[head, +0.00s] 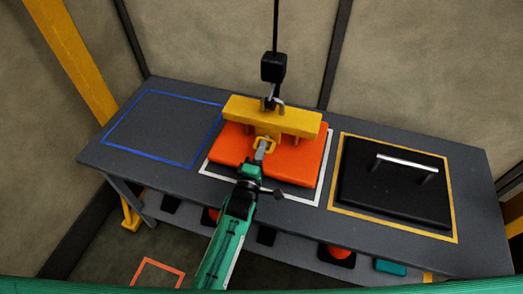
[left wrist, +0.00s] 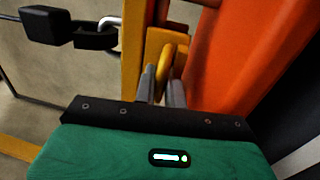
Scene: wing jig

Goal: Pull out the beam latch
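The yellow beam (head: 290,118) lies across the orange block (head: 295,165) on the table. The beam latch (head: 257,146) shows as a yellow loop at the beam's near side. In the left wrist view the latch (left wrist: 168,52) stands just beyond and between my finger tips. My left gripper (head: 262,150) reaches in from the front. In the left wrist view its two fingers (left wrist: 161,84) are close together, one on each side of the loop's lower part, with little gap visible. My right gripper is out of view.
A black hook block (head: 273,67) hangs on a cable, its hook at the beam. A black plate with a silver handle (head: 405,163) lies in a yellow outline at right. The blue-outlined area (head: 165,128) at left is empty. Several items sit on the lower shelf.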

